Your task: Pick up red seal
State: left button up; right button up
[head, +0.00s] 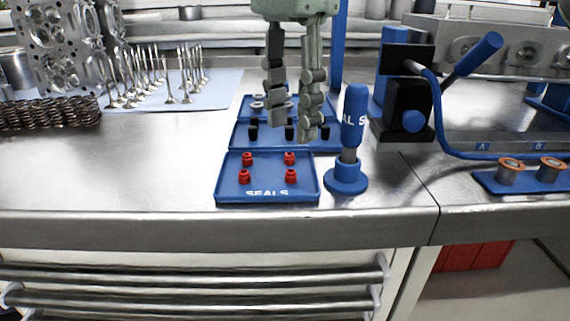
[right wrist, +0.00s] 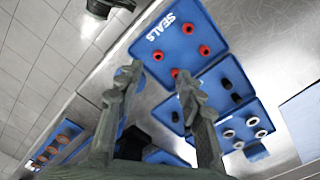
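Several small red seals stand on the front blue tray (head: 228,190) marked SEALS; one is the near right seal (head: 291,176), another the far right seal (head: 289,158). In the right wrist view, red seals (right wrist: 204,50) show on the same tray, beyond the fingertips. The lowest of them there (right wrist: 175,72) appears close to one fingertip. My right gripper (head: 290,128) points down above the trays, behind the red seals in the head view. Its fingers are apart and empty, as the right wrist view (right wrist: 155,78) also shows. My left gripper is not in the head view.
Behind are a blue tray with black seals (head: 250,132) and one with pale rings. A blue-handled tool (head: 351,150) stands upright right of the front tray. A black and blue fixture (head: 405,100) stands further right.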

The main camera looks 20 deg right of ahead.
aim_at(291, 180)
jog(key=f, duration=0.6)
jog(key=shift+s+f, duration=0.15)
jog(key=shift+s, duration=0.05)
jog(key=shift+c, duration=0.5)
jog(key=c, duration=0.7)
